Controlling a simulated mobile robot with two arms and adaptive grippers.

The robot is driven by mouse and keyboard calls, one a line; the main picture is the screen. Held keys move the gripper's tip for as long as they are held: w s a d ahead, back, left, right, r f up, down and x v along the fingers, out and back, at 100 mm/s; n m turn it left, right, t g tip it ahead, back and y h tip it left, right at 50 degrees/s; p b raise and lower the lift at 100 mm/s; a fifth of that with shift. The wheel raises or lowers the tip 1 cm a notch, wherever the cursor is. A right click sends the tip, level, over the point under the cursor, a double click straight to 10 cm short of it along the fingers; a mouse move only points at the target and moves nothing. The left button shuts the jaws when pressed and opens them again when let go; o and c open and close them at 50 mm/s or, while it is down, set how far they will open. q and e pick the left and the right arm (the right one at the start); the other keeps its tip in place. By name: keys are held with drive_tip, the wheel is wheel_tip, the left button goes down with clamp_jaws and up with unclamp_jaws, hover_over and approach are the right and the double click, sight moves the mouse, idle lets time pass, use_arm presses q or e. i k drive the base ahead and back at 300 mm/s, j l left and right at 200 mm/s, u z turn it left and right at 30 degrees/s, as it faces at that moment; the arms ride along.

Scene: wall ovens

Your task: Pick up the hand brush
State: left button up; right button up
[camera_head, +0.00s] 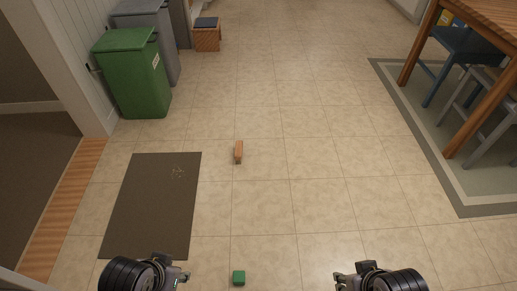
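A small wooden-brown block-like object (238,152), which looks like the hand brush, lies on the tiled floor ahead of me, just right of the dark mat. Its fine details are too small to tell. My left gripper (184,277) is at the lower left, over the mat's near edge. My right gripper (340,280) is at the bottom, right of centre. Both are well short of the brown object and do not touch it. Their fingers are small and partly cut off, so their opening does not show.
A small green block (238,277) lies on the floor between my grippers. A dark mat (150,205) lies at left. A green bin (133,75) and grey bin (150,22) stand at the back left. A table (488,12) and chairs stand right.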

sight(239, 144)
drive_tip(key=i+l+z, duration=0.9)
drive_tip(key=i+l+u, duration=0.15)
drive_tip(key=i+u, duration=0.15)
drive_tip(key=i+l+u, duration=0.25)
drive_tip(key=i, duration=0.25)
